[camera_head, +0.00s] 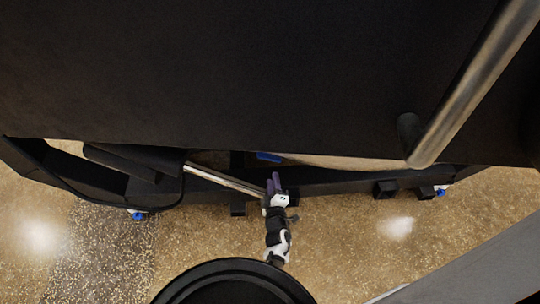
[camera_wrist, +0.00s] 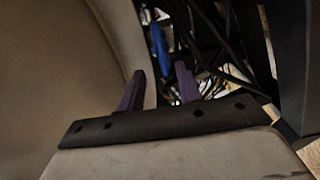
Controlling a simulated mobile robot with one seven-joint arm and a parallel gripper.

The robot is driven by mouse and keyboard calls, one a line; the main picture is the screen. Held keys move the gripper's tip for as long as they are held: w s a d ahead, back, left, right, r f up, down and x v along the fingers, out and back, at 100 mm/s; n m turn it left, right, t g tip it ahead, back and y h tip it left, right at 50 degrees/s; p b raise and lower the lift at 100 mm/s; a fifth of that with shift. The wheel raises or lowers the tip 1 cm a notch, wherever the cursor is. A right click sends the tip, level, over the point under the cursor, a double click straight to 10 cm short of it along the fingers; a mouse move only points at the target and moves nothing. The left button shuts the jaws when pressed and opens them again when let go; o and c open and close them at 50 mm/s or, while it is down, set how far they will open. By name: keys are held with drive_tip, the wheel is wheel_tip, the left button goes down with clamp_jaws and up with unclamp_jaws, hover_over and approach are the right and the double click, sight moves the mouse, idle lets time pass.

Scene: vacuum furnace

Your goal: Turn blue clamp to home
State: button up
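The blue clamp (camera_wrist: 159,46) shows in the wrist view as a narrow upright blue bar, beyond and between my fingertips. In the head view a small blue piece (camera_head: 269,157) shows under the dark furnace edge, just above my gripper; it looks like the same clamp. My gripper (camera_head: 273,182) has purple fingers pointing toward it. In the wrist view the two fingers of my gripper (camera_wrist: 160,82) stand apart with a gap and nothing between them. The clamp's far end and its mounting are hidden among dark parts.
Black cables (camera_wrist: 216,62) and wiring lie right of and behind the clamp. A beige curved panel (camera_wrist: 50,70) fills the left of the wrist view. A metal handle bar (camera_head: 480,80) juts from the dark furnace body (camera_head: 220,70). A metal rod (camera_head: 222,178) runs left of my gripper.

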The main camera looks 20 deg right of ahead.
sight(271, 159)
drive_tip(key=b+x, duration=0.2)
drive_tip(key=x, duration=0.8)
drive_tip(key=shift+f+b, duration=0.15)
drive_tip(key=shift+b, duration=0.15)
drive_tip(key=shift+w+d, duration=0.15)
drive_tip(key=shift+w, duration=0.4)
drive_tip(key=shift+c, duration=0.4)
clamp_jaws()
